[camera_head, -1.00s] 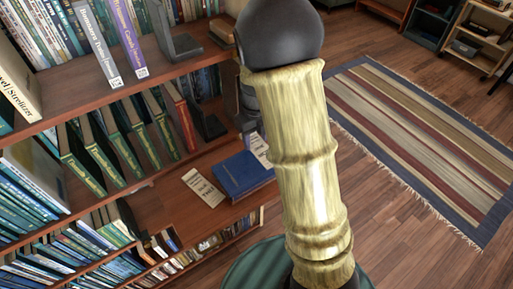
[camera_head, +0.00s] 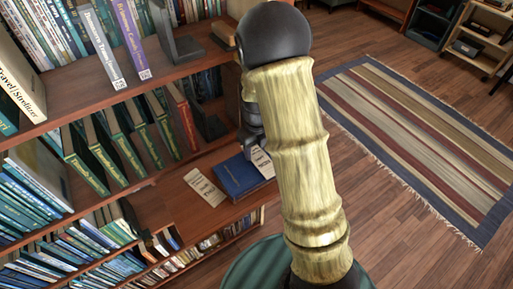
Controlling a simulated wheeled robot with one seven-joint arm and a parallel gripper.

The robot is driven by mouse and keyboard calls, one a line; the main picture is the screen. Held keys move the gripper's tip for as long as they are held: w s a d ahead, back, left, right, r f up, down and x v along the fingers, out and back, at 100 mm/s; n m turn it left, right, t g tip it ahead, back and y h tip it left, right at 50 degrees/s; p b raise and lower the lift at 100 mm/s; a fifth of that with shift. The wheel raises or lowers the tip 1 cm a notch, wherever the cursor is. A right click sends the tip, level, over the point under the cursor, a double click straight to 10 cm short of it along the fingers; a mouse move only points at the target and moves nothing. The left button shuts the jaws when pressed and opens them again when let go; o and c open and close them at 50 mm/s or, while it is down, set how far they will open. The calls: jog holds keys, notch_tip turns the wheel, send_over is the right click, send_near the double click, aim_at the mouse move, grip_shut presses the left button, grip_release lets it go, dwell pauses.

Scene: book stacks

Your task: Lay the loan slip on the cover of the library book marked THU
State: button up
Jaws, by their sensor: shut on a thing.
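A blue book (camera_head: 238,177) lies flat on the lower wooden shelf. A cream paper slip (camera_head: 205,187) with dark print lies on the shelf just left of it. A second pale slip (camera_head: 262,161) with dark print shows at the book's upper right, under my gripper (camera_head: 257,148). My gripper is shut on this second slip. It is partly hidden by my arm, and I cannot tell whether it touches the cover. The print is too small to read surely, so I cannot confirm which mark is THU.
Rows of upright books (camera_head: 125,145) fill the shelves at left, with a dark bookend (camera_head: 208,122) near the gripper. The upper shelf (camera_head: 165,85) overhangs behind. A striped rug (camera_head: 410,135) lies on the open floor at right.

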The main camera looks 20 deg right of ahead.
aim_at(257, 154)
jog(key=shift+f, duration=0.1)
jog(key=o, duration=1)
notch_tip(257, 154, up, 12)
jog(key=shift+r+b, duration=0.1)
jog(key=shift+b, duration=0.75)
